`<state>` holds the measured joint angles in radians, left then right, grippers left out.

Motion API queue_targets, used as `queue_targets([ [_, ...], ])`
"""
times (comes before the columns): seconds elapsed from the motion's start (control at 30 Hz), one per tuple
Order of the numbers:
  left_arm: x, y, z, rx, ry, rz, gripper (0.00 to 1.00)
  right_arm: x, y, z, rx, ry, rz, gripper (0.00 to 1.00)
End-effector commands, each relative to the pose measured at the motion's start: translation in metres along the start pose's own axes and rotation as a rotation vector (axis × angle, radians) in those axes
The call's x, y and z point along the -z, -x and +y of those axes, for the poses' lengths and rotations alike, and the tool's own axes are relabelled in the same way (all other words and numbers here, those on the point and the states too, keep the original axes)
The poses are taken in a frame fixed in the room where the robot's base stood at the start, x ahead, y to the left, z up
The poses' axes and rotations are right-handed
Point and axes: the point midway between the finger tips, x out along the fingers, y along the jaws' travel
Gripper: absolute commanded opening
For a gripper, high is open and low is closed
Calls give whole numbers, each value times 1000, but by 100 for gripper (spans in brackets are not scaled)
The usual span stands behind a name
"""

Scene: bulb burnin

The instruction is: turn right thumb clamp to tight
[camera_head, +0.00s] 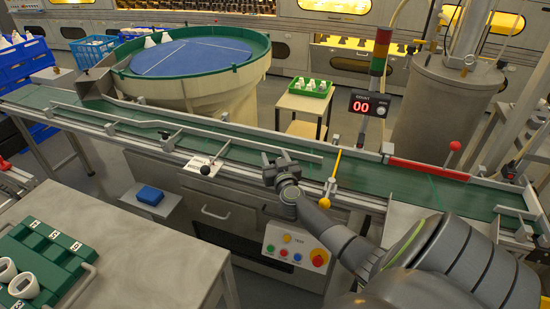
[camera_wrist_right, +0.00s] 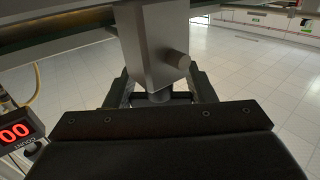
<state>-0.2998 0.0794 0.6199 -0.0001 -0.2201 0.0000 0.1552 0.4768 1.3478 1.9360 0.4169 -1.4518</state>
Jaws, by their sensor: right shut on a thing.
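My right gripper (camera_head: 280,160) is at the front edge of the green conveyor, below the right part of the guide rail (camera_head: 250,143). In the right wrist view its two fingers (camera_wrist_right: 159,97) are on either side of a dark round stem, the right thumb clamp's knob (camera_wrist_right: 159,96), and shut on it. The knob sits under a grey clamp block (camera_wrist_right: 152,45) with a small round peg on its side. In the head view the clamp is mostly hidden by my gripper. The knob's tightness cannot be told. My left gripper is not in view.
A button panel (camera_head: 296,247) is below. A counter (camera_head: 368,105) reads 00. A green tray (camera_head: 45,262) stands on the near-left table.

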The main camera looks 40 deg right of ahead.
Motion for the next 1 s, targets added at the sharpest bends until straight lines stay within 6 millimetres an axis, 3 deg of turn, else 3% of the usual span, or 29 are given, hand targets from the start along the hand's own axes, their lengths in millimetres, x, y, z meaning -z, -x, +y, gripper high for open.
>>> queue_targets([
  [0.97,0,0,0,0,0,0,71,-2,1,0,0,-1,-3,27],
  [1.0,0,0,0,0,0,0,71,-2,1,0,0,-1,-3,52],
])
